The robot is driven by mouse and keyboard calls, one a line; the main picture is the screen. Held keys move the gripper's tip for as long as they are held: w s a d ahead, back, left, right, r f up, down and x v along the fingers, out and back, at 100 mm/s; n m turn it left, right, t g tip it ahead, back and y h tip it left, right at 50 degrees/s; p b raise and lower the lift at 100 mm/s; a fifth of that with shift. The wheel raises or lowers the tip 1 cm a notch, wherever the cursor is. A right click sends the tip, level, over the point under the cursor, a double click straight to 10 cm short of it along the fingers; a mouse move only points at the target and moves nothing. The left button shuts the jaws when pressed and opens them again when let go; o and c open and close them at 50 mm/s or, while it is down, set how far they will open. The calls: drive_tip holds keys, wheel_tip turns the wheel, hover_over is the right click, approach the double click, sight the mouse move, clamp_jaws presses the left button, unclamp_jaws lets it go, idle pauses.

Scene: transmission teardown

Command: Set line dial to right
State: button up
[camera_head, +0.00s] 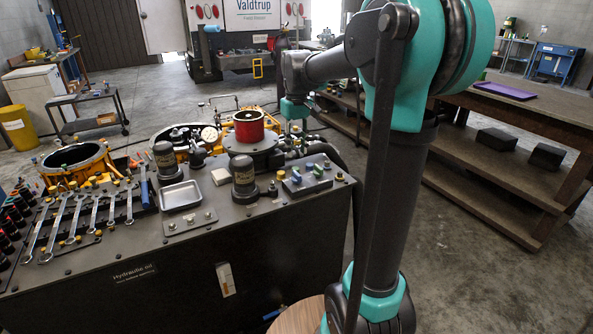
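I cannot clearly make out the line dial or which way it points. A small panel with blue and green levers (306,180) sits on the right of the dark hydraulic bench (110,290). A round white gauge (209,134) stands among the machinery at the back. My arm reaches left over the bench's back right, and my gripper (294,124) hangs below the teal wrist near the red cylinder. Its fingers are too small and dark to tell open from shut.
A wooden workbench (530,115) is on the right. Open floor lies between the two benches.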

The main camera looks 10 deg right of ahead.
sight(297, 173)
wheel_tip(297, 173, down, 9)
drive_tip(key=shift+r, duration=0.15)
idle(0.4)
clamp_jaws()
